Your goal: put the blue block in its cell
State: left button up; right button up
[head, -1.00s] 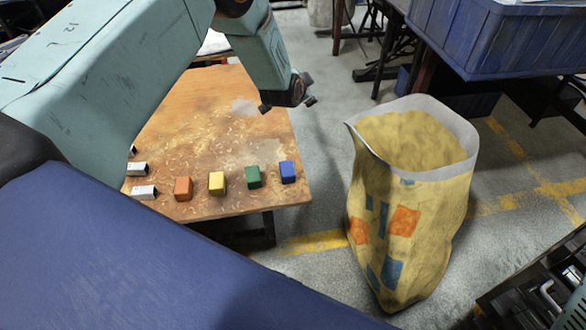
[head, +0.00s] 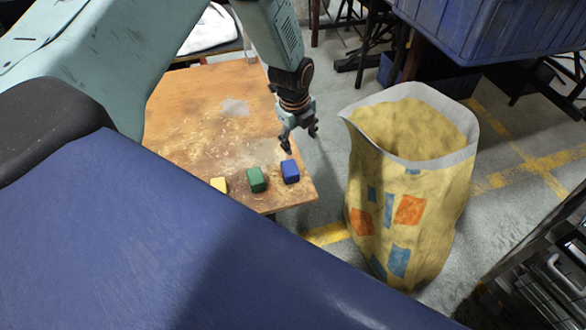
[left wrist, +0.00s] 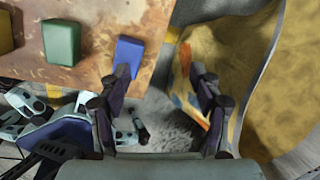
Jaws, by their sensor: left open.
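The blue block (head: 291,172) stands near the right edge of the wooden table (head: 190,110), at the right end of a row of blocks. My left gripper (head: 300,143) is open and empty, pointing down just above and slightly right of it. In the left wrist view the blue block (left wrist: 129,52) lies by the tip of the left finger, not between the two fingers (left wrist: 160,71). Whether that finger touches it I cannot tell. No cell shows in either view. My right gripper is not in view.
A green block (head: 256,179) and a partly hidden yellow block (head: 219,184) stand to the left of the blue one. A large yellow sack (head: 410,215) stands on the floor right of the table. A blue crate (head: 490,40) is at the upper right.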

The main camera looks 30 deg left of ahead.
aim_at(290, 167)
pick_arm(q)
jog(key=shift+s+f+m+g, duration=0.2)
jog(key=shift+s+m+g, duration=0.5)
jog(key=shift+s+m, duration=0.55)
jog(key=shift+s+a+m, duration=0.1)
jog(key=shift+s+m, duration=0.25)
jog(key=shift+s+f+m+g, duration=0.2)
jog(key=shift+m+g, duration=0.1)
jog(key=shift+m, duration=0.1)
notch_tip(290, 167, down, 2)
jog(key=shift+f+b, duration=0.15)
jog(key=shift+b, duration=0.45)
jog(key=shift+f, duration=0.5)
jog(key=f+b, duration=0.1)
jog(key=f, duration=0.1)
jog(key=f+b, duration=0.2)
jog(key=shift+a+f, duration=0.2)
jog(key=shift+f, duration=0.05)
jog(key=shift+s+r, duration=0.1)
jog(key=shift+r, duration=0.1)
jog(key=shift+c, duration=0.7)
jog(key=c, duration=1.2)
grip_shut()
